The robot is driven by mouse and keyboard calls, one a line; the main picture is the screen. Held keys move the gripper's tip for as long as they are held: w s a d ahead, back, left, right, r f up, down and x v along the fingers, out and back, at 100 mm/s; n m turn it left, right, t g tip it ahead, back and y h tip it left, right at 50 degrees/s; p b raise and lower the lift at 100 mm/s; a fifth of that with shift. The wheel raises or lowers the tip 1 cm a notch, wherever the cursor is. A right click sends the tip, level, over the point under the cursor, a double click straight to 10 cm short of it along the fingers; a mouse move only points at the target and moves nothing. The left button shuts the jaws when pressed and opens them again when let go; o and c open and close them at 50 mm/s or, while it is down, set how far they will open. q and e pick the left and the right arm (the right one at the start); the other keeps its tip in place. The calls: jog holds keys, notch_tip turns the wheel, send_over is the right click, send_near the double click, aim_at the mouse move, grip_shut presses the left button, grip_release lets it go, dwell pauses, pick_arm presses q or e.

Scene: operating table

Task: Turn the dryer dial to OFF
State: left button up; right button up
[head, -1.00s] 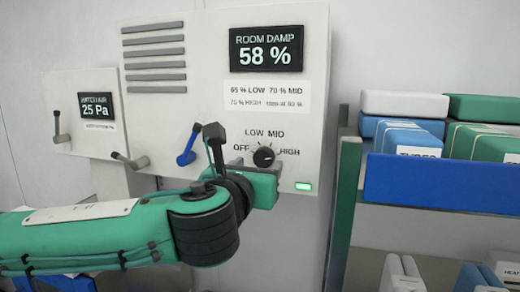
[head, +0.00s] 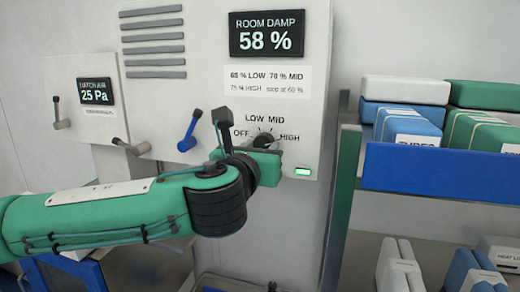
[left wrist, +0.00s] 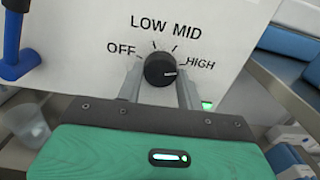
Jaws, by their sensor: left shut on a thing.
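The dryer dial (head: 263,140) is a round black knob on the white dryer panel, ringed by the labels OFF, LOW, MID and HIGH. In the left wrist view the dial (left wrist: 158,67) sits between my two grey fingers, and its white mark points right, toward HIGH. My left gripper (left wrist: 161,72) is shut on the dial, one finger on each side. In the head view my left gripper (head: 267,150) comes from below and covers the lower part of the dial. My right gripper is out of view.
The display (head: 267,34) reads ROOM DAMP 58 %. A blue lever (head: 189,132) and a grey lever (head: 132,146) stick out left of the dial. A green light (head: 303,171) glows at lower right. A shelf (head: 440,175) with packs stands on the right.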

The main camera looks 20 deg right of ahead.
pick_arm(q)
jog(key=n+b, duration=1.1)
jog(key=n, duration=0.3)
jog(key=shift+s+d, duration=0.1)
jog(key=n+b, duration=0.2)
jog(key=n, duration=0.2)
jog(key=shift+n+b, duration=0.35)
jog(key=shift+n, duration=0.05)
jog(key=n+b, duration=0.1)
jog(key=n, duration=0.2)
jog(key=shift+r+n+b, duration=0.1)
jog(key=shift+n+b, duration=0.2)
jog(key=shift+b, duration=0.05)
jog(key=n+b, duration=0.1)
jog(key=n, duration=0.2)
jog(key=shift+n, duration=0.3)
jog(key=shift+n+b, duration=0.6)
jog(key=shift+n, duration=1.3)
